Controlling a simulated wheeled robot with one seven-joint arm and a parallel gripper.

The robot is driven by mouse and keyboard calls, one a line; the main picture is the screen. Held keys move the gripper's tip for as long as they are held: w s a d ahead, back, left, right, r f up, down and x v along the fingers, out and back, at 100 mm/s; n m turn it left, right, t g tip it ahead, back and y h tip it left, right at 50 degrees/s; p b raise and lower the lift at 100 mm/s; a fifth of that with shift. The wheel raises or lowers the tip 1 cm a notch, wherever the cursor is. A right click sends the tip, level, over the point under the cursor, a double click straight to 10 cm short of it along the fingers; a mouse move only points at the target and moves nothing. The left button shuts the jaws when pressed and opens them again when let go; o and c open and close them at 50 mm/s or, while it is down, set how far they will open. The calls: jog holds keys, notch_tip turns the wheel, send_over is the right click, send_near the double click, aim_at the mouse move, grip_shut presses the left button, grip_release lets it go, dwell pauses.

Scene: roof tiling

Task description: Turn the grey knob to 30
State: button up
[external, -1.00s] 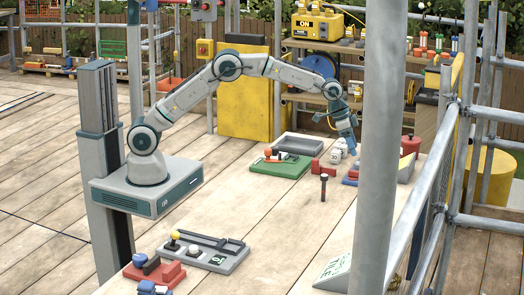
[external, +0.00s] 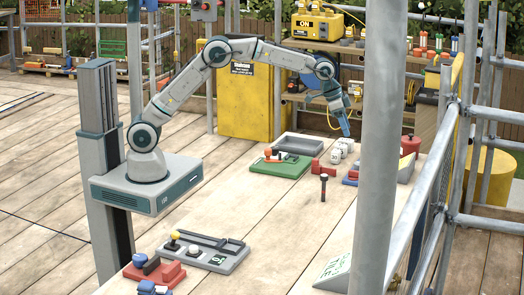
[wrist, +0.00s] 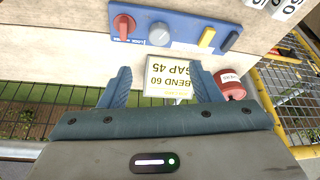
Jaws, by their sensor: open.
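The grey knob (wrist: 159,34) sits on a blue panel (wrist: 190,27) in the wrist view, between a red knob (wrist: 123,25) on the left and a yellow switch (wrist: 206,38) on the right. I cannot read its setting. My gripper (wrist: 160,68) is open and empty, its blue fingers apart, with the panel beyond the fingertips. In the external view my gripper (external: 344,128) hangs above the far part of the bench, clear of its top. A blue part beside the post (external: 349,181) may be the panel; the grey knob cannot be made out there.
A yellow-edged sign (wrist: 170,78) reading "BEND 60 GAP 45" lies between the fingers in the wrist view. A red round object (wrist: 230,86) is by the right finger. White number blocks (external: 342,150), a green tray (external: 280,166) and an upright dark-headed peg (external: 323,187) are on the bench.

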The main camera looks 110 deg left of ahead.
jog(key=r+p, duration=0.1)
jog(key=p, duration=0.2)
jog(key=p, duration=0.4)
send_near(359, 163)
jog(key=x, duration=0.8)
jog(key=shift+w+a+f, duration=0.1)
jog(key=shift+w+f, duration=0.05)
jog(key=shift+f, duration=0.2)
jog(key=c, duration=1)
jog(key=shift+f+b, duration=0.1)
jog(key=shift+b, duration=0.35)
